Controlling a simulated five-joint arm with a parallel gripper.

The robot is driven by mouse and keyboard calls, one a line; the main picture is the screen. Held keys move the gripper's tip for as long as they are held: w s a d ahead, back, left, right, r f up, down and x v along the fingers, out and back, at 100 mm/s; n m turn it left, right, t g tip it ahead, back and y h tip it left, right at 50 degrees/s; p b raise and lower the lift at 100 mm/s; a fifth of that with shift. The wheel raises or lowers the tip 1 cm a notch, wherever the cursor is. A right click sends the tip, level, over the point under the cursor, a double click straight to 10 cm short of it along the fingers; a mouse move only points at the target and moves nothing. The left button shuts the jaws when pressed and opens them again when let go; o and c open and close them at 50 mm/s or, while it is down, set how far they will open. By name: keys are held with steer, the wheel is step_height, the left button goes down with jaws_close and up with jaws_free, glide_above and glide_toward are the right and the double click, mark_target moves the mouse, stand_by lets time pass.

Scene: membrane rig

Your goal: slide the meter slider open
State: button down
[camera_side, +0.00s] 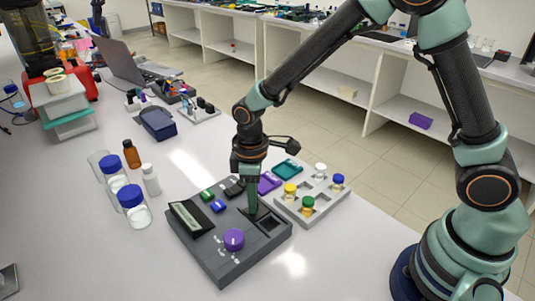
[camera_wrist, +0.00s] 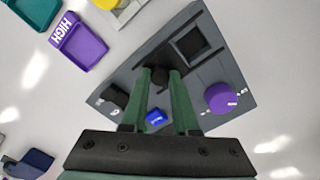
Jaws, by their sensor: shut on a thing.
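The meter is a dark grey box (camera_side: 215,262) on the white bench, also in the wrist view (camera_wrist: 225,75). It has a tilted display (camera_side: 190,217), a purple knob (camera_side: 234,239) and a blue button (camera_side: 218,206). A square dark recess (camera_wrist: 186,46) lies near one edge, beside the slider's small black grip (camera_wrist: 160,76). My gripper (camera_side: 252,210) points down onto the meter beside the recess. In the wrist view its green fingers (camera_wrist: 160,74) are on either side of the slider's grip and shut on it. The fingers partly hide the slider and its track.
A grey tray (camera_side: 328,211) with yellow, green, blue and white-capped vials stands beside the meter. Purple (camera_side: 268,183) and teal (camera_side: 288,170) trays lie behind it. Blue-capped jars (camera_side: 133,205) and a brown bottle (camera_side: 131,154) stand to the left. The front bench is clear.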

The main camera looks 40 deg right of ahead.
steer(key=shift+w, duration=0.9)
steer(key=c, duration=0.7)
jaws_free()
steer(key=shift+o, duration=0.2)
steer(key=shift+s+r, duration=0.1)
step_height(320, 180, up, 12)
